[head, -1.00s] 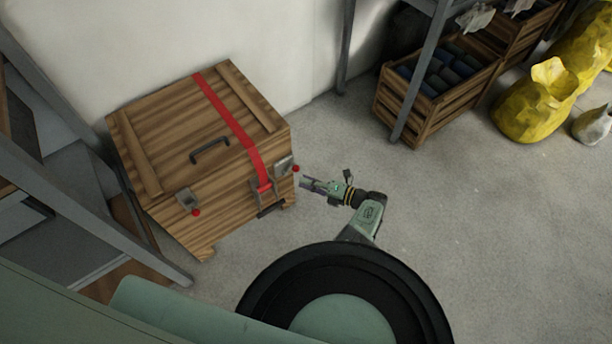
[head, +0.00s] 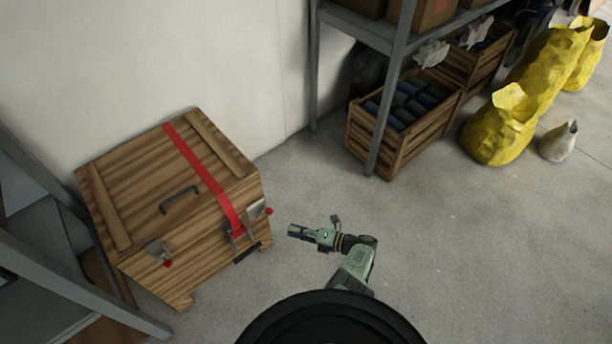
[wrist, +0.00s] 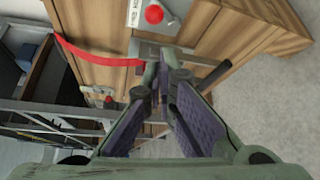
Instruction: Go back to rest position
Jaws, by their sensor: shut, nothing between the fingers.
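My gripper (head: 293,231) is shut and empty, just right of the wooden chest in the head view, apart from it. In the wrist view, its two fingers (wrist: 163,62) come together in front of the chest's side. The wooden chest (head: 150,195) stands closed against the wall at the left. A red strap (head: 200,172) runs over its lid down to a metal buckle on the front. Two metal latches with red knobs sit on its front edge, the left latch (head: 158,252) and the right latch (head: 257,211). The right one's red knob (wrist: 154,14) also shows in the wrist view.
A grey shelf post (head: 388,110) and wooden crate (head: 425,145) with dark rolls stand at the back right, near yellow sacks (head: 498,130). A grey metal frame (head: 80,285) stands at the left. The concrete floor (head: 480,250) to the right is clear.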

